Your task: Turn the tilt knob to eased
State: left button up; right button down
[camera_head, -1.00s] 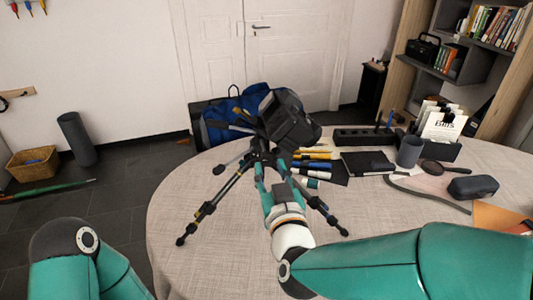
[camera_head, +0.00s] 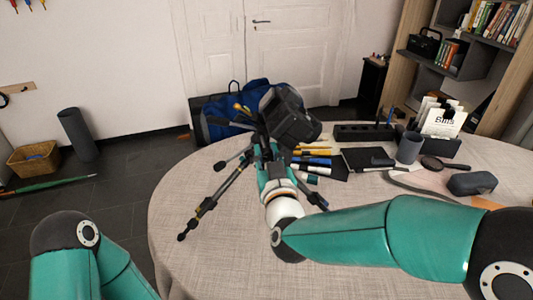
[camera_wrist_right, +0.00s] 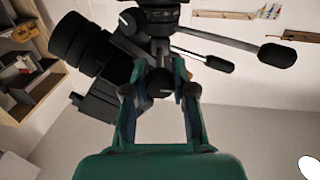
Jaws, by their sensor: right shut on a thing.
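A small black tripod (camera_head: 211,204) stands on the round table with a black camera (camera_head: 290,118) tilted on its head. In the right wrist view the camera (camera_wrist_right: 98,50) hangs at the left and handles (camera_wrist_right: 277,55) stick out to the right. My right gripper (camera_head: 268,158) reaches the tripod head from the front. In the wrist view its two fingers (camera_wrist_right: 162,78) are shut on a dark round knob (camera_wrist_right: 160,88) below the camera, taken as the tilt knob. Its marking cannot be read. My left arm shows at lower left, its gripper out of frame.
Pens and markers (camera_head: 312,160), a dark pad (camera_head: 369,159), a grey cup (camera_head: 408,149), a card holder (camera_head: 445,146) and a grey case (camera_head: 472,184) lie right of the tripod. A blue bag (camera_head: 225,122) is behind. The table's left front (camera_head: 195,265) is clear.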

jog(key=shift+f+m+b, duration=0.15)
jog(key=shift+m+b, duration=0.35)
jog(key=shift+b, duration=0.35)
jog(key=m+b, duration=0.8)
jog(key=b, duration=0.1)
jog(key=shift+f, duration=0.1)
jog(key=m+b, duration=0.3)
jog(key=m, duration=0.1)
jog(key=shift+d+m+b, duration=0.1)
jog(key=shift+m+b, duration=1.2)
jog(key=shift+m, duration=0.5)
jog(key=c, duration=1.2)
grip_release()
